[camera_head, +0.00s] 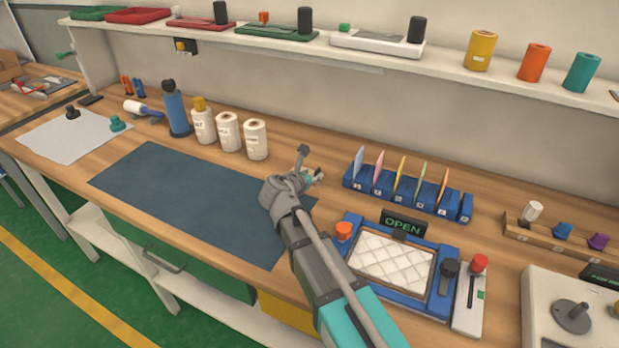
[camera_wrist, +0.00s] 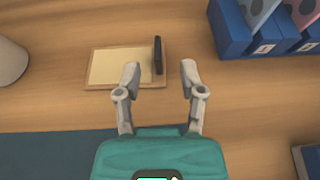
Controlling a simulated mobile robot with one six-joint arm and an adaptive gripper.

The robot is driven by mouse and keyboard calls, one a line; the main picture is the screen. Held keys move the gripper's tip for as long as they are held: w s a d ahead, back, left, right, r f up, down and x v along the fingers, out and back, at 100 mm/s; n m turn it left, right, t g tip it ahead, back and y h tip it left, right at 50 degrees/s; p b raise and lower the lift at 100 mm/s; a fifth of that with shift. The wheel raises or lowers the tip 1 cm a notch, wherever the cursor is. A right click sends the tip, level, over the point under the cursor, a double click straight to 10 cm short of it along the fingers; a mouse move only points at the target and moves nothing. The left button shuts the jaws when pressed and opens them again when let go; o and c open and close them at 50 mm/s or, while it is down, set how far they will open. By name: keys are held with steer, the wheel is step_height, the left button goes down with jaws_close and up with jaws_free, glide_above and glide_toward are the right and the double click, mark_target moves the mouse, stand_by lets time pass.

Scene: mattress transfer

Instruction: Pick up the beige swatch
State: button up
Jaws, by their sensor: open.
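A flat beige swatch (camera_wrist: 112,66) with a tan border lies on the wooden bench in the wrist view, ahead and left of centre. A dark upright tab (camera_wrist: 157,55) stands at its right end. My gripper (camera_wrist: 160,70) is open and empty. Its left finger overlaps the swatch's lower right part in the picture; its right finger is over bare wood. I cannot tell the height of the fingers above the bench. In the head view my gripper (camera_head: 311,163) is just past the dark mat's right end, and I cannot make out the swatch there.
A blue rack (camera_head: 405,197) with several coloured cards stands to the right; its edge shows in the wrist view (camera_wrist: 232,35). White bottles (camera_head: 256,140) stand to the left. A blue-framed press (camera_head: 440,255) with an OPEN sign is at front right. The dark mat (camera_head: 190,200) is clear.

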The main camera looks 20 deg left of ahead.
mark_target(316, 172)
steer(key=shift+w, duration=0.15)
steer(key=shift+a+f+b+x, duration=0.1)
steer(key=shift+b+x, duration=0.35)
steer(key=shift+x, duration=0.5)
steer(key=shift+a+f+b+x, duration=0.1)
steer(key=shift+b+x, duration=0.3)
steer(key=shift+x, duration=0.55)
steer(key=shift+w+d+f, duration=0.15)
steer(key=shift+w+f, duration=0.05)
steer(key=shift+w, duration=0.4)
jaws_close()
